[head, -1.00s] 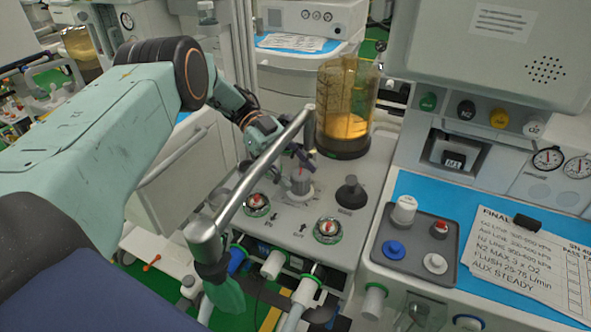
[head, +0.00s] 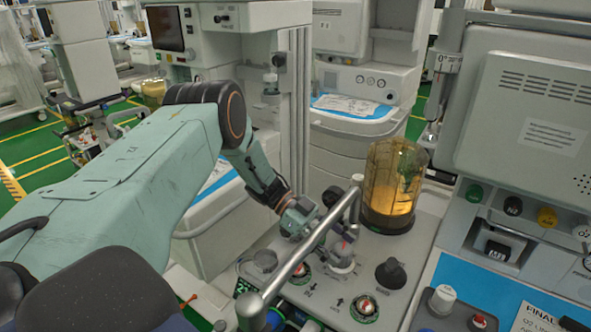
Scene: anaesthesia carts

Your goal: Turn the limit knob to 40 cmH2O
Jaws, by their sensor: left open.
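The limit knob appears to be the grey knob with a red mark (head: 342,255) on the grey deck of the cart, behind the metal rail; its scale is too small to read. My left gripper (head: 328,232) is open, just above and to the left of this knob. The rail partly hides the gap between the fingers and the knob, so I cannot tell whether they touch. My right gripper is out of view.
A slanted metal rail (head: 300,257) crosses in front of the deck. An amber canister (head: 391,190) stands behind the knob.

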